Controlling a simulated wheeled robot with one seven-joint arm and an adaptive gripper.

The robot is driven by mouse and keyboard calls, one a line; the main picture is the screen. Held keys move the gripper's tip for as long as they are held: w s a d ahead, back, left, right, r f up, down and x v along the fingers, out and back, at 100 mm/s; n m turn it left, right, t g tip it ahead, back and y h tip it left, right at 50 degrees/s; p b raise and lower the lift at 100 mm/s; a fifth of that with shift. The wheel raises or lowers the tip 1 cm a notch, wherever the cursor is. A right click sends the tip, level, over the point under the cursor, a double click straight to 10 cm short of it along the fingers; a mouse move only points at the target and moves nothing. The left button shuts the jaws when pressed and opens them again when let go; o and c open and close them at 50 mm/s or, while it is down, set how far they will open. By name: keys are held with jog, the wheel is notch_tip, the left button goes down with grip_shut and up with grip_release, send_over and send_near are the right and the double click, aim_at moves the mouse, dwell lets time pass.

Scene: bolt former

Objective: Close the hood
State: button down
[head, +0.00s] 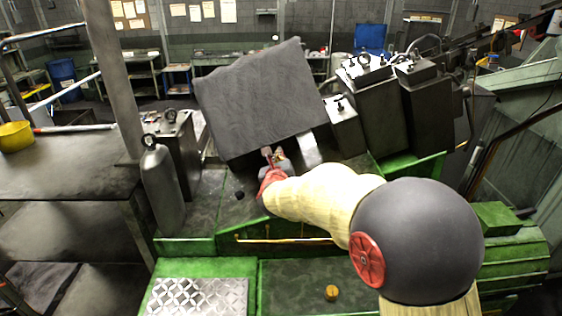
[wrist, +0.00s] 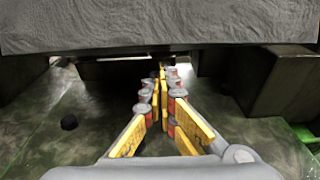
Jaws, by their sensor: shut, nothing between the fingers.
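The hood (head: 258,95) is a large dark grey panel, raised and tilted over the green machine in the head view. My gripper (head: 272,155) is at the hood's lower edge in the head view. In the wrist view my gripper (wrist: 162,75) is shut and empty, its fingertips close to or under that edge. I cannot tell whether they touch the hood. The space behind the hood is hidden.
Dark grey machine blocks (head: 375,100) stand right of the hood. A grey cylinder (head: 161,185) and a workbench (head: 70,160) are on the left. A small black knob (wrist: 69,123) sits on the green machine bed. A yellow cap (head: 332,293) lies at the front.

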jog(key=shift+w+a+r, duration=0.25)
jog(key=shift+w+r, duration=0.05)
jog(key=shift+r, duration=0.15)
jog(key=shift+r, duration=0.15)
